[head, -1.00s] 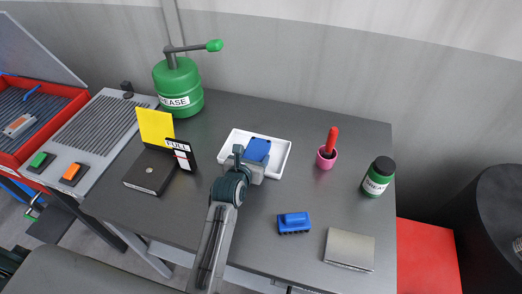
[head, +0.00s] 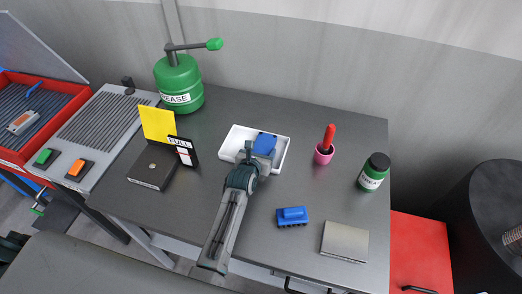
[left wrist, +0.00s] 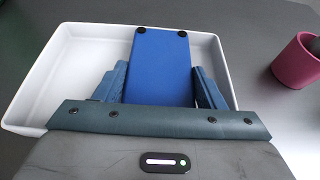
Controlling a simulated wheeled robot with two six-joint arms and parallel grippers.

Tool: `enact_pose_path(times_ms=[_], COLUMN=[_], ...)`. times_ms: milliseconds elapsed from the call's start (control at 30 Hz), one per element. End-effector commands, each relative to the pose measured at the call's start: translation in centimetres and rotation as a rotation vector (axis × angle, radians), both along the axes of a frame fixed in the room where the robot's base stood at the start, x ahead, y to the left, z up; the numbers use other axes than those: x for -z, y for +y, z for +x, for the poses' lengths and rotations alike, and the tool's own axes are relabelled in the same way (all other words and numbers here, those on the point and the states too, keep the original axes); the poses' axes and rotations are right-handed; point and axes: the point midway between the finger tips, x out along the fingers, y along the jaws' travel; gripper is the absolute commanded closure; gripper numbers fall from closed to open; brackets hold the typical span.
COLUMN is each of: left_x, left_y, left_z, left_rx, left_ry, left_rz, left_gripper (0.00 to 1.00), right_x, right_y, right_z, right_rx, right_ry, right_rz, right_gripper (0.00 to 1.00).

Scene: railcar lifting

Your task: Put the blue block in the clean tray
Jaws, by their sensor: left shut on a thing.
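The blue block (head: 264,144) is at the white tray (head: 235,140), over its right part in the head view. My left gripper (head: 257,157) is shut on the blue block; the left wrist view shows the block (left wrist: 161,62) between the two fingers, with the tray (left wrist: 75,65) around and below it. I cannot tell whether the block touches the tray floor. The rest of the tray looks empty. My right gripper does not show in either view.
A pink cup with a red-handled tool (head: 325,150) stands right of the tray. A blue brush-like object (head: 292,216), a grey box (head: 345,241) and a green jar (head: 374,171) are on the table. A black box (head: 153,165) and signs stand left. A green grease can (head: 180,84) stands behind.

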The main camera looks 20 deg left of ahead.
Motion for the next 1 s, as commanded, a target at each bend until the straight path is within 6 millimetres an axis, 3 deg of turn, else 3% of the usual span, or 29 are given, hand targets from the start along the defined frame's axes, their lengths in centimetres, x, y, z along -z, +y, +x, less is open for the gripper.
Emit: enact_pose_path(times_ms=[33, 67, 167, 533, 933, 1000], left_x=[0.3, 0.2, 0.2, -0.4, -3.2, -3.0], left_y=[0.0, 0.0, 0.0, 0.0, 0.4, 0.4], left_z=[0.0, 0.0, 0.0, 0.0, -6.0, -7.4], left_rx=[0.000, 0.000, 0.000, 0.000, 0.000, -0.001], left_ry=[-0.002, 0.000, 0.000, 0.000, 0.004, 0.001], left_rz=[0.000, 0.000, 0.000, 0.000, -0.001, 0.000], left_gripper=[0.68, 0.33, 0.15, 0.15, 0.15, 0.15], right_x=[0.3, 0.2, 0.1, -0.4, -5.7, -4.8], right_y=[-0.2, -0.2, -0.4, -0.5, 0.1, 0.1], right_z=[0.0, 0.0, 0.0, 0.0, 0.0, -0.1], right_rx=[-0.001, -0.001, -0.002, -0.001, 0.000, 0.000], right_ry=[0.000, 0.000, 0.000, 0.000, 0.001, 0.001], right_rz=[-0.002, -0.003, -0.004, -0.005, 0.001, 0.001], right_gripper=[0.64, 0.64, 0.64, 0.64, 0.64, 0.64])
